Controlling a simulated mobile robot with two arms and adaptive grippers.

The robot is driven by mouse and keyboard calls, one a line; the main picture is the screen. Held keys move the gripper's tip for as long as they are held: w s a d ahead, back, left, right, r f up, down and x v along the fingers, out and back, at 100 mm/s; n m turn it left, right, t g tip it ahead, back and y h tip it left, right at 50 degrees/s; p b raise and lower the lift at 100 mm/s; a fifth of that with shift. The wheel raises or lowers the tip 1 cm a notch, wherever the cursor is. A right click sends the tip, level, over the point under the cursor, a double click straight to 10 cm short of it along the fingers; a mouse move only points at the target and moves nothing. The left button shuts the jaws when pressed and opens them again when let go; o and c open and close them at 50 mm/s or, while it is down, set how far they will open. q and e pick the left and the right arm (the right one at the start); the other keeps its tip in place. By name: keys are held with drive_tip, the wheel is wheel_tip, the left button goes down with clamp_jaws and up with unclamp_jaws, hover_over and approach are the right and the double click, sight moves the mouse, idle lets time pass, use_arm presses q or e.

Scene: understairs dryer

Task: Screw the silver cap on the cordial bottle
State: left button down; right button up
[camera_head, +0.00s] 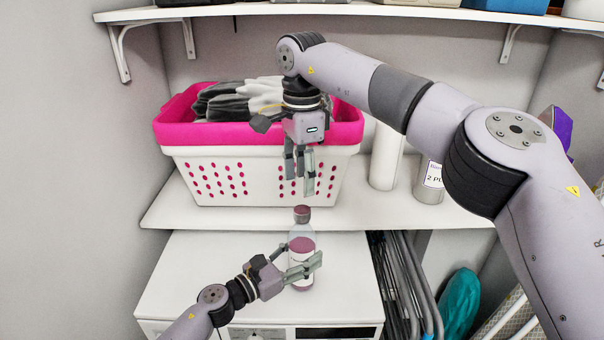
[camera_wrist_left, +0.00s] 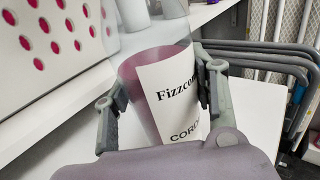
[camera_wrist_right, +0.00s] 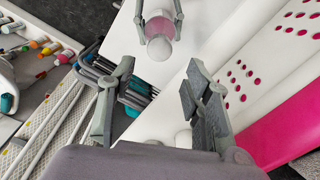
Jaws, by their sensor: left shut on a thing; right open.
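The cordial bottle (camera_head: 303,243), clear with dark pink contents and a white label, stands upright on the white appliance top. My left gripper (camera_head: 304,264) is shut around its body. The left wrist view shows the bottle's label (camera_wrist_left: 178,95) between the two fingers (camera_wrist_left: 162,88). A mauve-brown, cap-like top (camera_head: 302,213) is on the neck in the head view. From above it shows as a pale disc (camera_wrist_right: 159,48). I cannot tell whether this is the silver cap; no separate cap is discernible. My right gripper (camera_head: 308,188) is open and empty, pointing down just above the bottle.
A white and pink basket (camera_head: 255,162) of grey and white cloth stands on the shelf behind the bottle. A white container (camera_head: 386,158) and a labelled can (camera_head: 430,182) stand right of it. Folded racks (camera_head: 408,280) stand beside the appliance (camera_head: 200,270). Its left top is clear.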

sight(302, 210)
drive_tip(key=shift+f, duration=4.05)
